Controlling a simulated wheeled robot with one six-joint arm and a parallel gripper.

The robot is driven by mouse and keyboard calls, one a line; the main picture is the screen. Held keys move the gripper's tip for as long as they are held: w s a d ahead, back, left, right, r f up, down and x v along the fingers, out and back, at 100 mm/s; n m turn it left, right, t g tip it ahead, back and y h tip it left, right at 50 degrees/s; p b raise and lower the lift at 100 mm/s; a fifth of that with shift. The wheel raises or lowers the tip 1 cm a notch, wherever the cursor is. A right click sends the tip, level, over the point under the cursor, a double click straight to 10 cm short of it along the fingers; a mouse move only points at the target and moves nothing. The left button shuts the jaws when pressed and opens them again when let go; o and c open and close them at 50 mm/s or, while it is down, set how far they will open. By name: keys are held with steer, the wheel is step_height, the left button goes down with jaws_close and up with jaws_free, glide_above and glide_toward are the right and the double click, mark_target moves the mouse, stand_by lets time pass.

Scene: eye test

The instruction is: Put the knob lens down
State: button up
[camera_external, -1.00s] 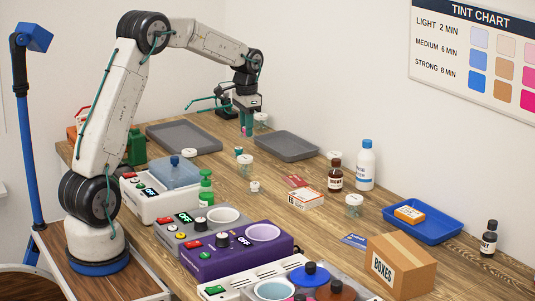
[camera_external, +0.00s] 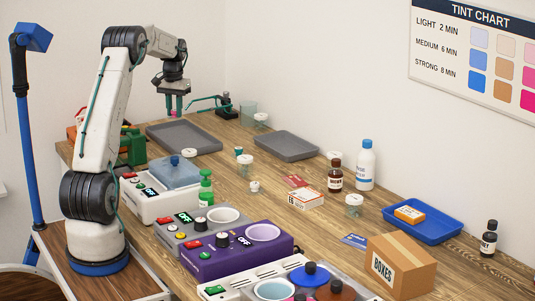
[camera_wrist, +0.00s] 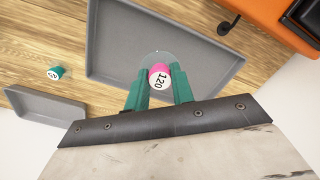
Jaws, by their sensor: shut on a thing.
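The knob lens is a clear disc with a pink knob (camera_wrist: 159,77) marked 120. My gripper (camera_wrist: 160,94) is shut on it, with a teal finger on each side of the knob. In the external view my gripper (camera_external: 174,103) points down above the left grey tray (camera_external: 160,128), with a little pink showing between the fingertips. In the wrist view the lens is in front of this tray (camera_wrist: 110,60), which looks empty. The lens appears to be above the tray floor; the exact gap cannot be told.
A second grey tray (camera_external: 287,146) lies to the right. A small teal-capped piece (camera_wrist: 54,73) stands on the wood between the trays. A dark stand with a teal arm (camera_external: 224,106) and a clear beaker (camera_external: 248,114) are behind. A blue-lidded bath (camera_external: 175,172) is in front.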

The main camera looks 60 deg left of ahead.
mark_target(176, 144)
step_height(176, 144, down, 9)
steer(key=shift+f, duration=0.1)
stand_by(0.3)
steer(key=shift+f, duration=0.15)
steer(key=o, duration=1)
